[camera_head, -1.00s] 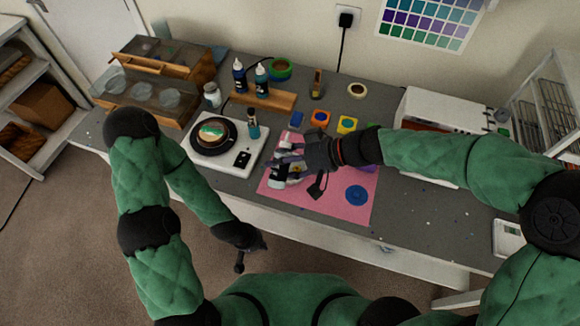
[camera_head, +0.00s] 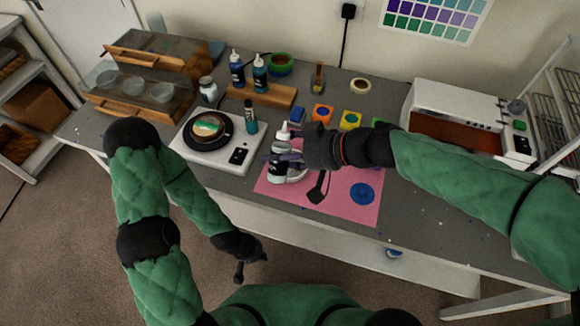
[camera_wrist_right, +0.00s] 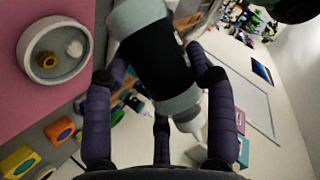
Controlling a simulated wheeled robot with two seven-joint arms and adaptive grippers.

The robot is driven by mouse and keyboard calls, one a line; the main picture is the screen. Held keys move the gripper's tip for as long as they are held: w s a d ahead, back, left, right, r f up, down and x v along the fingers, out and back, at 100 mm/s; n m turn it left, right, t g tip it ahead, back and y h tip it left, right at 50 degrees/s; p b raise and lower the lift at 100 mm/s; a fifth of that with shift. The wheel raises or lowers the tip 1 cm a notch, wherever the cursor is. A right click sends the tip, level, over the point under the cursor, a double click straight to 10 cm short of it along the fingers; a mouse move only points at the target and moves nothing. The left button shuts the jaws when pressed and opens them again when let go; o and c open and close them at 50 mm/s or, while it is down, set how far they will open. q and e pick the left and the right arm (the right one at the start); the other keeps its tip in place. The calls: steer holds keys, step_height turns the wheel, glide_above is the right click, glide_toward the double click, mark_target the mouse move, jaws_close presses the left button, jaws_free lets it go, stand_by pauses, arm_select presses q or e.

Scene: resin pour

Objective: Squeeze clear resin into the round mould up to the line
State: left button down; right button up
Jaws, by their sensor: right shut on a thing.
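My right gripper (camera_head: 280,162) is shut on a squeeze bottle (camera_head: 277,176) with a dark label and a pale nozzle. The nozzle points up in the head view. The bottle also fills the gap between the fingers in the right wrist view (camera_wrist_right: 158,60). A round, pale-walled mould (camera_wrist_right: 33,68) with a small yellow item inside shows at the left of that view, apart from the bottle. In the head view it is mostly hidden beside the gripper on the pink mat (camera_head: 335,208). The fill line cannot be made out. My left gripper (camera_head: 240,270) hangs low, off the table's front edge.
A white hotplate or scale (camera_head: 208,155) with a round black dish stands left of the mat. A blue disc (camera_head: 362,193) lies on the mat's right. Several coloured square moulds, including an orange one (camera_head: 322,113), and an oven (camera_head: 455,105) stand behind and right.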

steer(key=shift+r+n+t+b, duration=0.15)
steer(key=shift+n+t+b, duration=0.55)
steer(key=shift+b, duration=1.4)
steer(key=shift+r+b, duration=0.15)
steer(key=shift+b, duration=0.15)
steer(key=shift+r, duration=0.1)
steer(key=n+t+b, duration=0.1)
steer(key=b, duration=0.2)
steer(key=shift+r, duration=0.1)
steer(key=shift+r+n+t+b, duration=0.35)
steer(key=shift+n+t+b, duration=0.15)
steer(key=shift+r+n+t, duration=0.3)
steer(key=shift+n, duration=0.1)
